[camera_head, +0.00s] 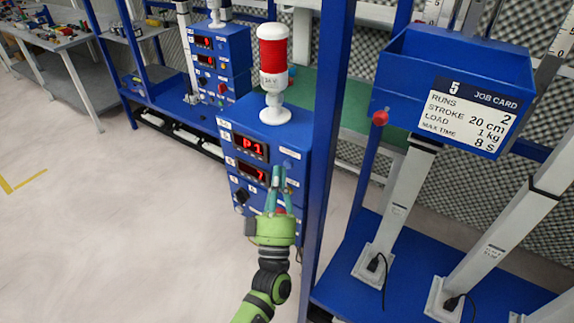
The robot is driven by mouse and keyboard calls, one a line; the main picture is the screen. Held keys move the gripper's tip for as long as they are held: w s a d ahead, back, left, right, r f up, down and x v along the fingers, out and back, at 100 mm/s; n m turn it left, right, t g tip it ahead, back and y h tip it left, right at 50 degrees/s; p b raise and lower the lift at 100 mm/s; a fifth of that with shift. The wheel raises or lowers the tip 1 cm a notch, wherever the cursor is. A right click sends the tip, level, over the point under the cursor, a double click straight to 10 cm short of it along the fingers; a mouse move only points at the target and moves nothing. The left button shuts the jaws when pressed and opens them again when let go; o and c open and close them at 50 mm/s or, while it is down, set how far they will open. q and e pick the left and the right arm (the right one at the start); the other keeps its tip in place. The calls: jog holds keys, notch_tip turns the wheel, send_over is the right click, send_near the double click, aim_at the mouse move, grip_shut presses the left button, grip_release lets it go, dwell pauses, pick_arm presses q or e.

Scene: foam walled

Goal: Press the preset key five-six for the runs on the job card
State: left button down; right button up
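A blue control box (236,155) stands in the middle. Its upper red display (250,147) reads P1 and the lower one (254,173) shows a 7. Small white labels and keys sit on its front, too small to read surely, so I cannot pick out the five-six key. My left gripper (280,168) is in front of the box's right part, teal fingers pointing up, tips together and empty. It hides part of the front; I cannot tell whether it touches. The job card (470,115) reads runs 2, stroke 20 cm, load 1 kg, max time 8 s. My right gripper is out of view.
A red and white lamp (273,60) stands on the box. A blue post (328,120) rises just right of my gripper. A blue bin (450,60) carries the card. A similar blue box (220,60) stands behind. Left floor is clear.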

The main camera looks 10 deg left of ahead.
pick_arm(q)
jog(key=shift+w+d, duration=0.2)
jog(key=shift+w, duration=0.35)
dwell(0.7)
dwell(0.3)
jog(key=shift+s+a, duration=0.3)
jog(key=shift+s, duration=0.5)
jog(key=s, duration=0.1)
jog(key=s+a+p, duration=0.1)
jog(key=s, duration=0.1)
jog(key=s+p, duration=0.1)
jog(key=shift+s+a, duration=0.35)
dwell(0.5)
